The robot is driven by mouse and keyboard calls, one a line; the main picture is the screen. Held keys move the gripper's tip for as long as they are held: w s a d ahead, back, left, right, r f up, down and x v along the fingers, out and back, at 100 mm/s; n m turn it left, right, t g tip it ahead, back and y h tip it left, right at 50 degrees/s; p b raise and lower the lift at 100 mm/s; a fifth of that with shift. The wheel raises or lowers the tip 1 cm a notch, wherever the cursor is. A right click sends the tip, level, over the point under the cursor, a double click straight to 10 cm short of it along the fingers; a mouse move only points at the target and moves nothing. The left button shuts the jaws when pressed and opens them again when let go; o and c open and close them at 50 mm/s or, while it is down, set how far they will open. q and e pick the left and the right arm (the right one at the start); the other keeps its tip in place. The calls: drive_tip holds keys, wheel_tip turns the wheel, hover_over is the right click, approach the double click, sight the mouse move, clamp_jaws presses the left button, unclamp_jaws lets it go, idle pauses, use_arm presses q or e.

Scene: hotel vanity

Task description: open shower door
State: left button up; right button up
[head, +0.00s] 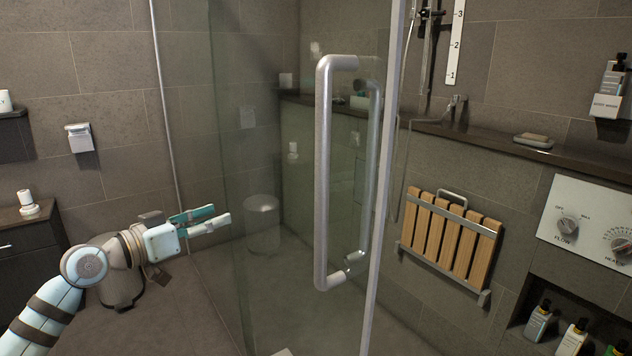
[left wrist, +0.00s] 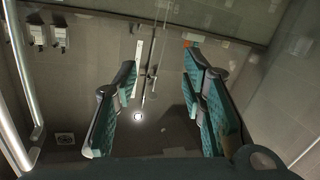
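The glass shower door (head: 275,190) stands upright in the middle of the head view, with a metal strip (head: 383,180) along its right edge. I cannot tell whether it is shut or ajar. A long vertical metal handle (head: 323,170) is on its near face, and a matching bar shows through the glass. My left gripper (head: 212,220) is left of the handle, apart from it, pointing right. In the left wrist view its two fingers (left wrist: 160,95) are spread with nothing between them. A metal bar (left wrist: 22,75), probably the handle, runs along the left there. My right gripper is not in view.
A slatted wooden seat (head: 450,238) is on the right wall, below a ledge (head: 480,140). A control panel (head: 590,220) and a bottle niche (head: 570,310) are at far right. A bin (head: 122,285) stands behind my left arm.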

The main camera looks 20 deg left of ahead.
use_arm(q)
drive_tip(key=s+d+r+m+g+h, duration=0.1)
drive_tip(key=s+d+r+m+h, duration=0.4)
drive_tip(key=r, duration=0.5)
drive_tip(key=m+g+h+p, duration=0.1)
drive_tip(key=m+g+h, duration=0.1)
drive_tip(key=m+g, duration=0.1)
approach(316, 162)
drive_tip(key=p+x, duration=1)
drive_tip(key=p, duration=0.5)
drive_tip(key=shift+r, duration=0.1)
drive_tip(key=shift+w+d+f, duration=0.2)
drive_tip(key=shift+w+d, duration=0.1)
drive_tip(key=shift+w, duration=0.1)
drive_tip(key=shift+c, duration=0.6)
clamp_jaws()
